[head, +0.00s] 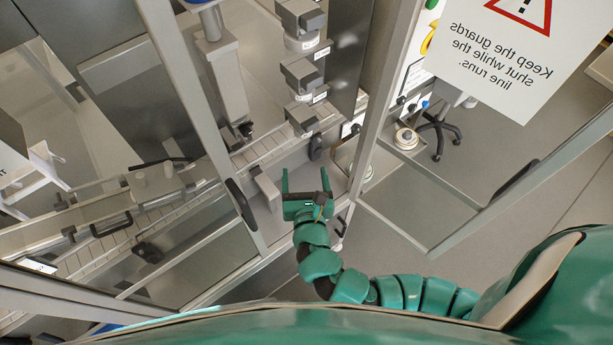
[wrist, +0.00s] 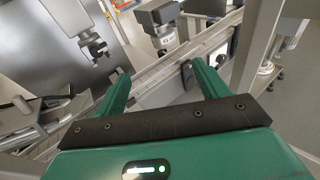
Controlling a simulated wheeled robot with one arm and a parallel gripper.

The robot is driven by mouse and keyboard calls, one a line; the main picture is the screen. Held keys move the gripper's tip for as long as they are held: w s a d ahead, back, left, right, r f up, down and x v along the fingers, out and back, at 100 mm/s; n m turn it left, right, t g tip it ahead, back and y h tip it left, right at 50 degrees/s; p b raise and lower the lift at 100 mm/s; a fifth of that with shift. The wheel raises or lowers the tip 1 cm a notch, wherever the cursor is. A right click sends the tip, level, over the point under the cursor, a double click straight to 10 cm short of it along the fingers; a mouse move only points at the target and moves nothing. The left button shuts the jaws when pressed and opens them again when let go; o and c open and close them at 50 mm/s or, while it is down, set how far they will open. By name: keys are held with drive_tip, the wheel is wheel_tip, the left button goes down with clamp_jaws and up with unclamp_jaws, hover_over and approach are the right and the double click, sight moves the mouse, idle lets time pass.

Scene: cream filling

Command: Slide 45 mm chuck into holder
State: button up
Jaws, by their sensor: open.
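My gripper (head: 304,176) is open and empty, its green fingers pointing to the conveyor side inside the guard opening. In the wrist view the gripper (wrist: 160,76) has nothing between its fingertips. One labelled unit (wrist: 165,38) shows beyond the fingers in the wrist view. I cannot read the sizes, so I cannot tell which is the 45 mm chuck. A grey column (head: 228,85) ends in a dark clamp-like part (head: 245,130); whether this is the holder is unclear.
The conveyor (head: 270,150) runs diagonally behind my gripper. Guard frame posts stand on the left (head: 205,120) and right (head: 385,90). A black handle (head: 241,203) is left of my gripper. A black knob (wrist: 187,75) is near the right finger.

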drive_tip(key=b, duration=1)
approach(303, 135)
drive_tip(key=shift+h, duration=0.3)
drive_tip(key=w, duration=0.3)
drive_tip(key=w+f, duration=0.1)
drive_tip(key=w, duration=0.2)
drive_tip(key=shift+w+a+f, duration=0.1)
drive_tip(key=shift+w+a, duration=0.1)
drive_tip(key=w+p, duration=0.1)
drive_tip(key=w, duration=0.3)
drive_tip(key=shift+w+a, duration=0.1)
drive_tip(key=shift+w, duration=0.1)
drive_tip(key=shift+w+f, duration=0.2)
drive_tip(key=shift+w, duration=0.65)
drive_tip(key=c, duration=1)
drive_tip(key=shift+c, duration=0.2)
drive_tip(key=shift+r+p, duration=0.1)
drive_tip(key=shift+p, duration=0.3)
